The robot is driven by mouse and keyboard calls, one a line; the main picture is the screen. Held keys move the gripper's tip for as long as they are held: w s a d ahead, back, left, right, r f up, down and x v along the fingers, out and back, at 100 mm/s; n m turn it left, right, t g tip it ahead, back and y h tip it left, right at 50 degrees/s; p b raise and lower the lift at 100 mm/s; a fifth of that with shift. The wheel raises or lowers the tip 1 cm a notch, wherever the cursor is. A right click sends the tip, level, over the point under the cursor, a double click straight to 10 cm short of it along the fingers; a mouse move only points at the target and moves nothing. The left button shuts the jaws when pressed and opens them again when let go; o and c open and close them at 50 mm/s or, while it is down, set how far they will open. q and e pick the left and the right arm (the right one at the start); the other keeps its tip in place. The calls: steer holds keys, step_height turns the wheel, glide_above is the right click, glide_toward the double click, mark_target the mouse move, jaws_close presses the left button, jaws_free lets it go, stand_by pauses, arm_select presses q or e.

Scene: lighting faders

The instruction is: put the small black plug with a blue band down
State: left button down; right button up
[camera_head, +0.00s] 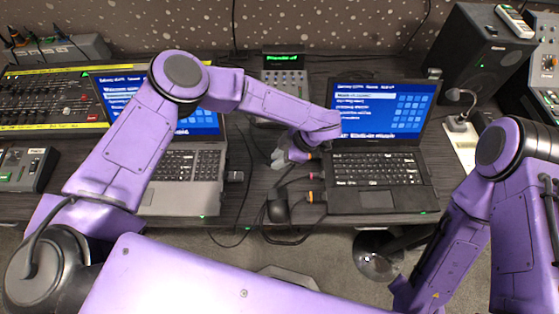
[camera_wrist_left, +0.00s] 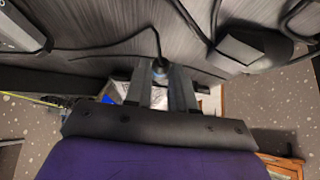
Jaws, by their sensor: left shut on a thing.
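My left gripper (camera_head: 283,158) is over the dark desk between the two laptops, close to the left edge of the right laptop. In the left wrist view its two fingers (camera_wrist_left: 160,88) are shut on a small black plug with a blue band (camera_wrist_left: 159,69). A black cable runs from the plug across the desk surface. The plug is hard to make out in the head view. Whether it touches the desk is not clear. My right arm shows at the right of the head view, but its gripper is out of view.
The right laptop (camera_head: 378,184) has several banded plugs on its left side. A black mouse (camera_head: 278,209) and loose cables lie in front of my left gripper. A small lit device (camera_head: 284,78) stands behind.

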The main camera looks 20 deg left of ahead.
arm_select(q)
step_height(320, 180, down, 3)
steer(key=shift+w+f, duration=0.15)
steer(key=shift+f, duration=0.05)
steer(key=shift+f, duration=0.1)
steer(key=shift+f, duration=0.15)
steer(key=c, duration=0.9)
jaws_free()
steer(key=shift+c, duration=0.2)
